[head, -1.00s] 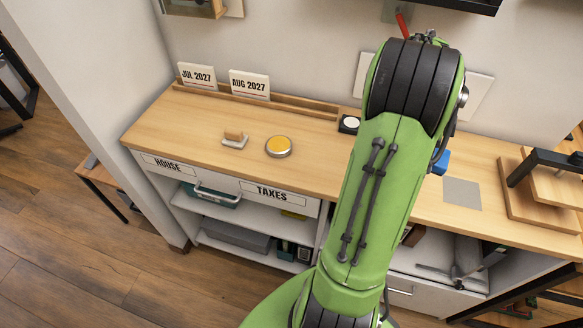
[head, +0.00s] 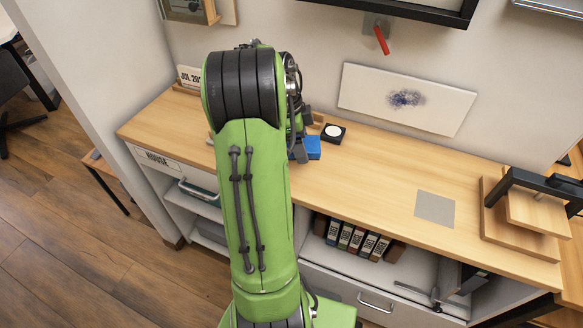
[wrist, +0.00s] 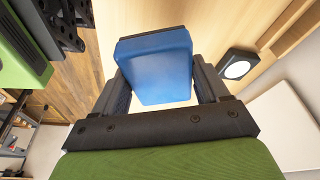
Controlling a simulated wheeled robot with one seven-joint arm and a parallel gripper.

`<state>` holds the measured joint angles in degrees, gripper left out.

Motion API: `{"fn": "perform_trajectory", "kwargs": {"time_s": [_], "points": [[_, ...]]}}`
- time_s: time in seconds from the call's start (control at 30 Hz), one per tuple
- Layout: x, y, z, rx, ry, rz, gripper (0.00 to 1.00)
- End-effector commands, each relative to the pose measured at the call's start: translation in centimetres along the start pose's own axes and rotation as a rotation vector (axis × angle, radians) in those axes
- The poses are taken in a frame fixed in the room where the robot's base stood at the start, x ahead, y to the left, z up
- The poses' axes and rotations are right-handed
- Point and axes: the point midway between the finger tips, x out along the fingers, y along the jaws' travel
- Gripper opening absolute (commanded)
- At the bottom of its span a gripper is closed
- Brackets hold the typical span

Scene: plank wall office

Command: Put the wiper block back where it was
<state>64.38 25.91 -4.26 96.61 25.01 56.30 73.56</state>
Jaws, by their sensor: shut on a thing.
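The wiper block is a blue block (head: 312,148), in the head view just right of my arm, over the middle-left of the desk. In the wrist view the blue block (wrist: 155,65) sits between both fingers of my gripper (wrist: 163,88), which is shut on it. In the head view my gripper (head: 300,149) is partly hidden behind my arm. I cannot tell whether the block touches the desk. A flat grey square (head: 435,207) lies bare on the right part of the desk.
A black square with a white disc (head: 333,132) lies close behind the block; it also shows in the wrist view (wrist: 237,68). A smudged white board (head: 408,98) is on the wall. Stacked wooden boards with a black handle (head: 525,215) stand far right. The desk between is clear.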

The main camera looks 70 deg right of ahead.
Motion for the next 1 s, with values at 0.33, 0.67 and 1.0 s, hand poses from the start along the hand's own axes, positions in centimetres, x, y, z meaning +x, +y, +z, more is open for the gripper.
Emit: {"fn": "perform_trajectory", "kwargs": {"time_s": [0.33,0.67,1.0], "points": [[6.7,0.0,1.9,0.000,0.000,0.001,0.46],[7.1,0.0,2.0,0.001,0.000,-0.002,0.46],[7.3,0.1,2.0,0.000,0.000,0.003,1.00]]}}
